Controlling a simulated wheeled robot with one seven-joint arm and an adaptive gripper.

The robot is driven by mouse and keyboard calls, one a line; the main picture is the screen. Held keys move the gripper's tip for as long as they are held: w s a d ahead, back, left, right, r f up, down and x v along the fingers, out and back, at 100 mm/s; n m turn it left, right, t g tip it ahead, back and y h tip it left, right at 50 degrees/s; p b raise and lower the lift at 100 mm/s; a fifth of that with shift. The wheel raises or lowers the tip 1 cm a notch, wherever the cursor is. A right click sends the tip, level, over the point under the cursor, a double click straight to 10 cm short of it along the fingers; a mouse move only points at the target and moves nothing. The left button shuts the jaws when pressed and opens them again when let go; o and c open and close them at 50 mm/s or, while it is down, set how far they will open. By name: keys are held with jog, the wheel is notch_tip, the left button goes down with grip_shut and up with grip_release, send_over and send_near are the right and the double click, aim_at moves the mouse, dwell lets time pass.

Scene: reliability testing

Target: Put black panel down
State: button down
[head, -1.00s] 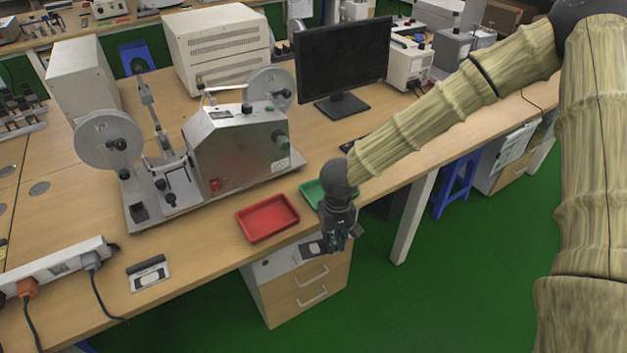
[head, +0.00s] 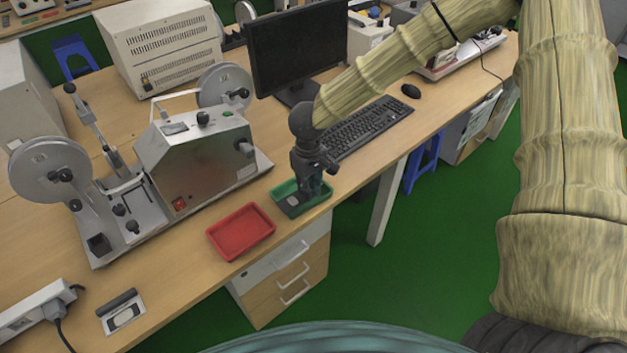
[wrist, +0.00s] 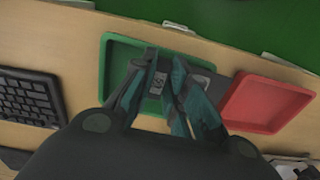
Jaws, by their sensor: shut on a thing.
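The black panel (head: 293,202), a small dark piece with a pale patch, is between the fingers of my gripper (head: 308,192) in the head view. My gripper is shut on it and points down over the green tray (head: 280,194). The fingers hide part of the panel. I cannot tell whether it touches the tray floor.
A red tray (head: 241,232) lies beside the green one. A keyboard (head: 367,127), mouse (head: 411,91) and monitor (head: 296,48) are behind. A reel machine (head: 195,160) stands at left. A similar small panel (head: 121,313) lies near the front-left table edge.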

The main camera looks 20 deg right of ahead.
jog(key=w+d, duration=0.1)
jog(key=w, duration=0.1)
jog(key=w+d, duration=0.2)
jog(key=shift+w+f+p, duration=0.1)
jog(key=shift+f+p, duration=0.1)
jog(key=shift+p, duration=0.2)
jog(key=shift+f, duration=1.8)
jog(key=shift+f+p, duration=0.1)
jog(key=shift+p, duration=0.3)
jog(key=c, duration=1.7)
grip_release()
notch_tip(320, 180, up, 12)
jog(key=shift+r+b, duration=0.1)
jog(key=shift+b, duration=0.45)
